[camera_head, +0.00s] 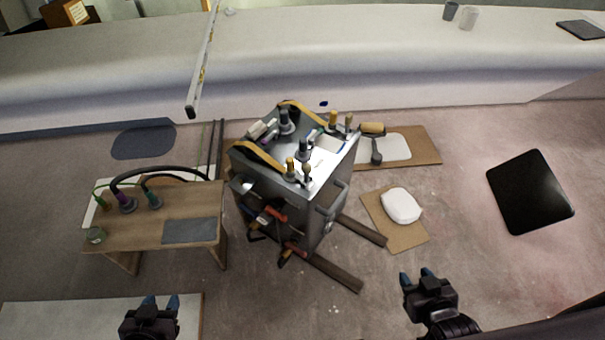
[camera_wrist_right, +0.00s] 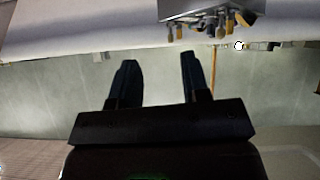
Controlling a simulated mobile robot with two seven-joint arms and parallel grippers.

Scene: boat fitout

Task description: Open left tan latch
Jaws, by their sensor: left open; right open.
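A grey metal cabinet (camera_head: 285,205) stands on the floor in the middle of the head view. A tan curved strip (camera_head: 258,157) runs along the left side of its top, and another tan strip (camera_head: 302,110) is at the back. I cannot tell which part is the left tan latch. My left gripper (camera_head: 160,302) is open and empty at the bottom left, well apart from the cabinet. My right gripper (camera_head: 416,274) is open and empty at the lower right, also apart from it. The right wrist view shows its two spread fingers (camera_wrist_right: 158,62) with nothing between them.
A small wooden bench (camera_head: 160,225) with cables stands left of the cabinet. Tools with yellow handles (camera_head: 291,165) stand on the cabinet top. A white pad on a brown board (camera_head: 401,206) and a black panel (camera_head: 530,191) lie to the right. Floor between them is clear.

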